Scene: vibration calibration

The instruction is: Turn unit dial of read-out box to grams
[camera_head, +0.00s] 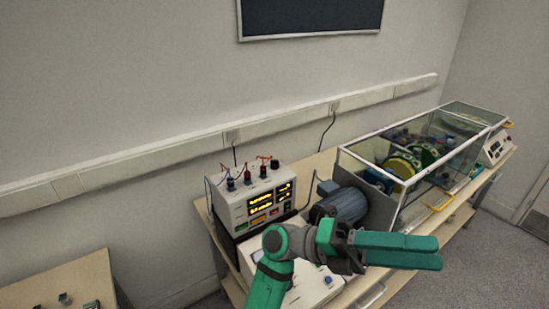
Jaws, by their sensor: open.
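A pale instrument box (228,213) with lit yellow read-outs stands on the bench in the middle of the head view. It looks like the read-out box. Its front has small coloured panels; I cannot make out a unit dial or its setting. My gripper (440,252) extends to the right, in front of the bench.
A grey motor (345,204) sits right of the instrument box, beside a long clear-sided case (455,150) holding yellow and green wheels. Wires and coloured plugs top the instrument box. Another table (60,283) is at lower left. Grey floor (480,270) is open at lower right.

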